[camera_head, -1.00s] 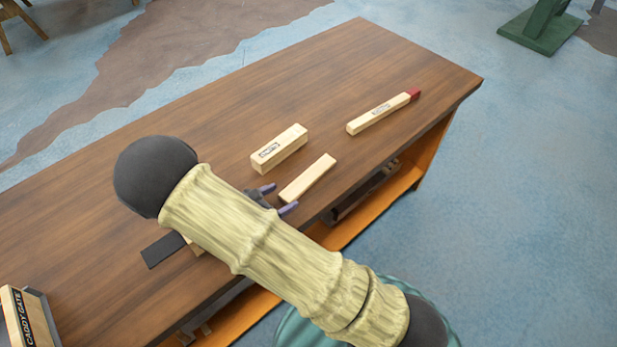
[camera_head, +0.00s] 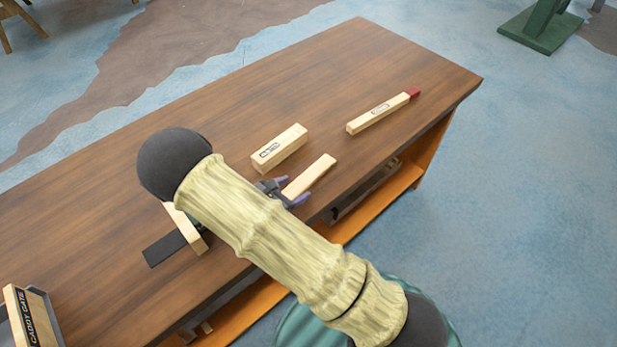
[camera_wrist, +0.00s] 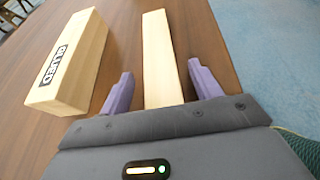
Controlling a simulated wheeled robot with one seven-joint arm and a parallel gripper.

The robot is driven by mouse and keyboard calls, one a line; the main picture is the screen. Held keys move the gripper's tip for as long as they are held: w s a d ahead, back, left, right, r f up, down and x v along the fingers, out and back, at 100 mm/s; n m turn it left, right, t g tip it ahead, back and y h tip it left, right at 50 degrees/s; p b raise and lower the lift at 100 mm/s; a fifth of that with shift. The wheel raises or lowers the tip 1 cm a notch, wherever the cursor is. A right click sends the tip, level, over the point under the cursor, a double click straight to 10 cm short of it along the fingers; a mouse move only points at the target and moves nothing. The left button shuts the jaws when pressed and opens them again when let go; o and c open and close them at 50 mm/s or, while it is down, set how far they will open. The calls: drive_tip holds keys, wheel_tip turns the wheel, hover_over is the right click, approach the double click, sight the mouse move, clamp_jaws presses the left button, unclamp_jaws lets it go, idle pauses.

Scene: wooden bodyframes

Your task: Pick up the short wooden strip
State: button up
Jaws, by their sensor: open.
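The short wooden strip (camera_head: 313,174) is a plain pale piece lying flat on the table near its front edge. In the wrist view the strip (camera_wrist: 161,60) runs away from me, its near end between the two purple fingers. My gripper (camera_head: 293,191) is open around the near end of the strip, with a gap on each side in the wrist view (camera_wrist: 158,90). The near tip of the strip is hidden by the gripper body.
A thicker labelled block (camera_head: 279,149) lies left of the strip, close to my left finger in the wrist view (camera_wrist: 70,65). A red-ended stick (camera_head: 380,113) lies farther right. A wooden piece (camera_head: 188,228) stands by a black strip (camera_head: 164,249). A "CADDY GATE" box (camera_head: 33,318) is at lower left.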

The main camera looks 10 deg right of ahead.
drive_tip(key=c, duration=1.1)
drive_tip(key=shift+r, duration=0.1)
wheel_tip(320, 180, up, 10)
idle(0.6)
